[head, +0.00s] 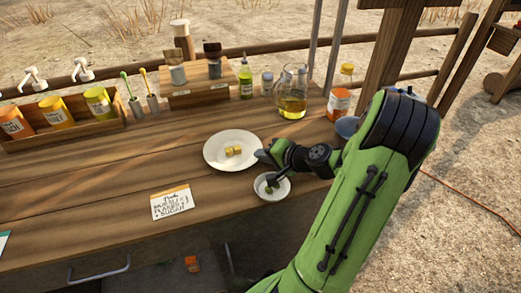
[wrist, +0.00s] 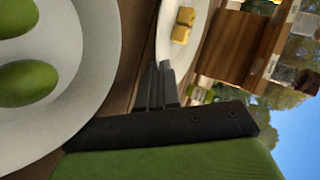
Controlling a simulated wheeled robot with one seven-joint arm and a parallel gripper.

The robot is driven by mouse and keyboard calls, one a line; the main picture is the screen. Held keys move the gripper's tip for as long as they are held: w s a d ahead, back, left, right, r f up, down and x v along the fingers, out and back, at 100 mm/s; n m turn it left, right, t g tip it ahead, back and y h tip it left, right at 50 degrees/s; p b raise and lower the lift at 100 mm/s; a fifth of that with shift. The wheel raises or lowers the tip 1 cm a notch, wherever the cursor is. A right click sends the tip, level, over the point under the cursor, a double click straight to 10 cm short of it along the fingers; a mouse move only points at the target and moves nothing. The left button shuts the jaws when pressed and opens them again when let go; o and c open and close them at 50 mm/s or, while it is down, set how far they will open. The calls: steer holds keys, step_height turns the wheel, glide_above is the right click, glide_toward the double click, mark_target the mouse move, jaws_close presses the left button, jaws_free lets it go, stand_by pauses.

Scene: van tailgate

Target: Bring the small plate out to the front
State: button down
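The small white plate (head: 287,190) sits on the wooden counter near its front edge, right of the middle, with green olive-like pieces on it. In the wrist view the small plate (wrist: 105,75) fills the left side, with two large green pieces in sight. My gripper (head: 264,170) is at the small plate's back edge, reaching in from the right and partly covering it. In the wrist view my gripper's fingers (wrist: 160,82) are close together, with nothing seen between them. They show beside the plate's rim, apart from it in the picture; their height is hard to tell.
A larger white plate (head: 215,153) with yellow cubes stands just behind and left. A card (head: 171,202) lies at front left. An oil jug (head: 292,92), bottles and a wooden stand (head: 190,97) line the back. The counter's left middle is clear.

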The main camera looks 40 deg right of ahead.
steer(key=shift+s+a, duration=0.3)
steer(key=shift+s, duration=0.25)
steer(key=shift+s+a, duration=0.25)
steer(key=shift+s, duration=0.25)
steer(key=c, duration=1.3)
jaws_free()
steer(key=shift+f, duration=0.1)
steer(key=shift+s, duration=0.1)
steer(key=p+v, duration=0.4)
steer(key=v, duration=1.1)
steer(key=shift+s+r, duration=0.2)
steer(key=shift+r, duration=0.2)
